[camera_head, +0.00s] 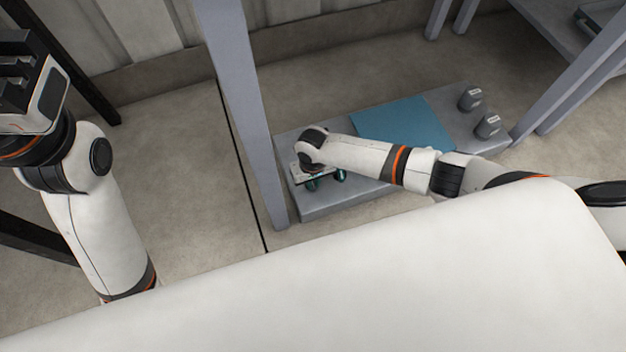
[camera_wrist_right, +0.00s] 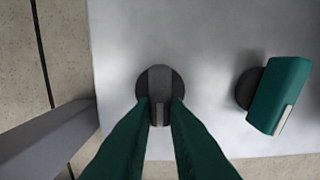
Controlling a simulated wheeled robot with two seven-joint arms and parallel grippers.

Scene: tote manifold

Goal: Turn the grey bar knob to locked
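The grey bar knob (camera_wrist_right: 159,88) sits on a dark round base on a pale grey panel in the right wrist view. Its bar runs nearly up and down in that picture, with a light mark at its lower end. My right gripper (camera_wrist_right: 160,108) has its two green fingers on either side of the bar, apparently touching it. In the head view my right gripper (camera_head: 324,180) is low over the left end of the panel (camera_head: 345,203), and the knob is hidden under it. My left gripper (camera_head: 22,88) is raised at the upper left; its finger opening is unclear.
A teal bar knob (camera_wrist_right: 280,95) stands tilted to the right of the grey one. A blue mat (camera_head: 405,125) and two grey labelled pieces (camera_head: 470,99) (camera_head: 488,126) lie farther right. A grey post (camera_head: 240,100) rises close to the panel's left end.

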